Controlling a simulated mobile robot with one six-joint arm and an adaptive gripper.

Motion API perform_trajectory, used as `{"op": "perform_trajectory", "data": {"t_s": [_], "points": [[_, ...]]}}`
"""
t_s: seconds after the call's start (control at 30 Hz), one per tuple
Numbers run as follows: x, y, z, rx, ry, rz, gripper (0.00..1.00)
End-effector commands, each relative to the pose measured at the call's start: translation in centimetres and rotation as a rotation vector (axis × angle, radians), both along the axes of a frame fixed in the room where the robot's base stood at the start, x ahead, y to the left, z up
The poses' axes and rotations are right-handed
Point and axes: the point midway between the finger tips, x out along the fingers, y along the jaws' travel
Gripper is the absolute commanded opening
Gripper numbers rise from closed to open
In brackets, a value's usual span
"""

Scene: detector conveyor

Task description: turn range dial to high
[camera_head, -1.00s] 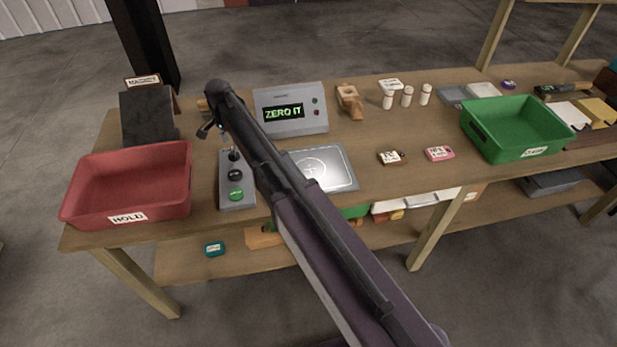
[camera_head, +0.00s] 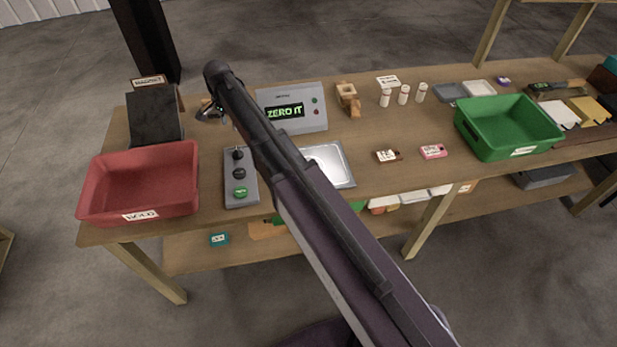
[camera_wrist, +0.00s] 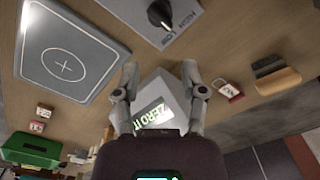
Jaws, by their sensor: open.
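The grey control panel (camera_head: 231,199) stands right of the red bin, with black knobs in a column above a green button. In the wrist view, part of the panel (camera_wrist: 190,14) shows at the top with the black range dial (camera_wrist: 160,14) and printed HIGH and LOW labels. A light mark shows on the dial; its exact setting is hard to read. My gripper (camera_wrist: 158,74) is open and empty, its fingers apart from the dial. In the head view, my arm hides most of the gripper.
The display box (camera_head: 306,97) reading ZERO IT stands behind the panel. A metal plate (camera_head: 337,172) with a circle lies right of the panel. A red HOLD bin (camera_head: 140,200) is on the left, a dark MAGNET block (camera_head: 153,115) behind it. A green bin (camera_head: 500,148) is right.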

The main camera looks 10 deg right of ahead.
Motion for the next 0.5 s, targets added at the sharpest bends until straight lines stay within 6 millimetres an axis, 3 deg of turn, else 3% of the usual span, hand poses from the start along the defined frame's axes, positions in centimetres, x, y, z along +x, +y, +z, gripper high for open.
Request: {"op": "perform_trajectory", "data": {"t_s": [0.2, 0.5], "points": [[0.0, 0.0, 1.8, 0.0, 0.0, 0.0, 0.54], [-2.4, -3.0, -0.2, 0.0, 0.0, 0.074, 0.54]]}}
